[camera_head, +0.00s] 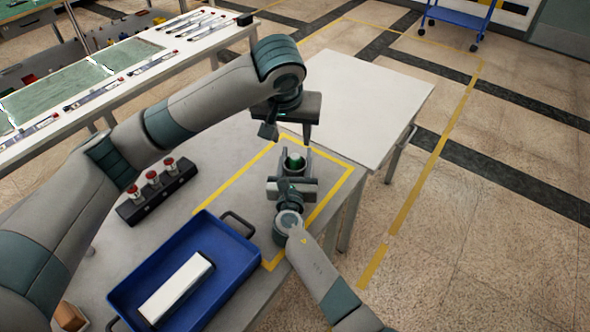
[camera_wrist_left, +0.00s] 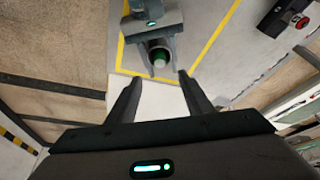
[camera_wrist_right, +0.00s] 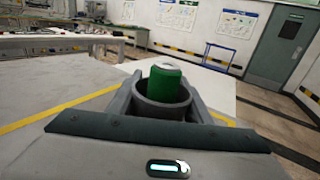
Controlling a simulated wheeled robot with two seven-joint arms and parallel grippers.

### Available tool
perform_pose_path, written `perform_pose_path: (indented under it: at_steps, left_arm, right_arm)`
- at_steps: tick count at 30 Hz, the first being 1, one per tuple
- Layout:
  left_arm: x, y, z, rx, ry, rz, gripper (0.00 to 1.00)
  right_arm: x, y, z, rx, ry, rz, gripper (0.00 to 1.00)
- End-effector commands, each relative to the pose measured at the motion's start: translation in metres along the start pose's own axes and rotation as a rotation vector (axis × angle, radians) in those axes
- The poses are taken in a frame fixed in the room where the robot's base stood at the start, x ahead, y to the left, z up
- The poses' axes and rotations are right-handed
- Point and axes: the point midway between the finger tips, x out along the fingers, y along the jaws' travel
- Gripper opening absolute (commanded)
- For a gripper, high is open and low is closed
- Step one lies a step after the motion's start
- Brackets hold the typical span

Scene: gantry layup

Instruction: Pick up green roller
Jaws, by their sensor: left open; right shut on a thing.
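The green roller (camera_wrist_right: 165,85) stands upright inside a grey cup (camera_wrist_right: 163,110), with its green top and pale end above the rim. Its lower part is hidden in the cup. In the head view the roller (camera_head: 294,160) is near the table's right end, inside the yellow outline. My right gripper (camera_head: 292,187) has its fingers on both sides of the grey cup and is shut on it. My left gripper (camera_wrist_left: 158,77) is open and empty, its fingers pointing towards the roller (camera_wrist_left: 159,61) from above. The two do not appear to touch.
A blue tray (camera_head: 232,228) with a white block (camera_head: 177,288) stands at the front. A black bar with red-topped parts (camera_head: 152,180) lies to the left. A white table (camera_head: 365,95) adjoins behind; its top is clear.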

Motion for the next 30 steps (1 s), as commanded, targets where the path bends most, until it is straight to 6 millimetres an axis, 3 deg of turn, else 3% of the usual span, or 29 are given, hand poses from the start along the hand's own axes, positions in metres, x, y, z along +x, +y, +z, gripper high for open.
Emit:
perform_pose_path:
  at_steps: [5, 16, 30]
  left_arm:
    - [0.012, 0.0, 0.001, 0.0, -0.003, 0.0, 0.47]
    - [0.061, 0.0, 0.0, -0.001, -0.002, -0.001, 0.47]
    - [0.069, 0.0, 0.001, 0.001, -0.001, 0.0, 0.47]
  right_arm:
    - [0.0, 0.0, -0.001, -0.001, 0.001, 0.0, 0.24]
    - [0.0, 0.0, 0.0, -0.001, 0.001, 0.0, 0.24]
    - [0.0, 0.0, -0.001, -0.001, 0.001, 0.0, 0.24]
